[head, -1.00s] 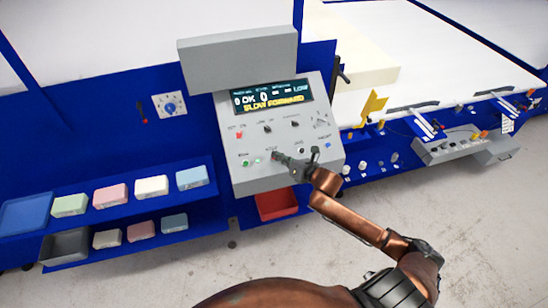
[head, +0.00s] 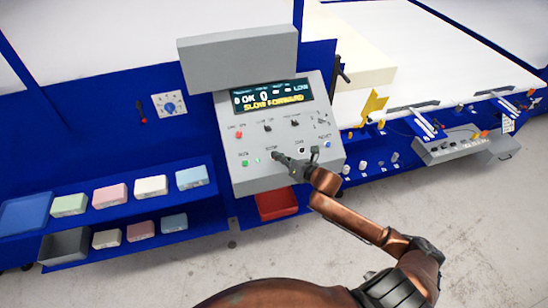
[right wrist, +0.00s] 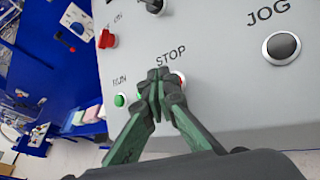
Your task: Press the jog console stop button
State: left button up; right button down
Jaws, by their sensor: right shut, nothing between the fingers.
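The grey jog console (head: 240,182) has a lit display (head: 271,96) reading "SLOW FORWARD". In the right wrist view the STOP label (right wrist: 171,56) stands just above my right gripper (right wrist: 160,78). The red stop button (right wrist: 180,78) shows only as a sliver at the fingertips' right edge; the rest is hidden. My right gripper is shut and empty, its tips at the button. Contact cannot be told. In the head view the right gripper (head: 277,156) covers the button's place. My left gripper is not in view.
The green run button (right wrist: 119,100) is left of the fingertips and the dark jog button (right wrist: 281,47) is to the right. A red switch (right wrist: 106,39) and a black knob (right wrist: 153,5) sit above. A red bin (head: 277,205) is under the console.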

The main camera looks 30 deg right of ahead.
jog(key=shift+w+f+b, duration=0.2)
jog(key=shift+f+b, duration=0.1)
jog(key=shift+f, duration=0.1)
dwell(0.8)
jog(key=shift+s+r+p, duration=0.45)
jog(key=shift+r+p, duration=0.25)
jog(key=shift+p, duration=0.1)
jog(key=r+p, duration=0.1)
jog(key=s+r+p, duration=0.1)
jog(key=r+p, duration=0.1)
jog(key=s+r+p, duration=0.1)
jog(key=shift+s+a+r, duration=0.2)
jog(key=shift+s+a, duration=0.05)
jog(key=shift+a, duration=0.1)
jog(key=shift+f, duration=0.1)
dwell(0.8)
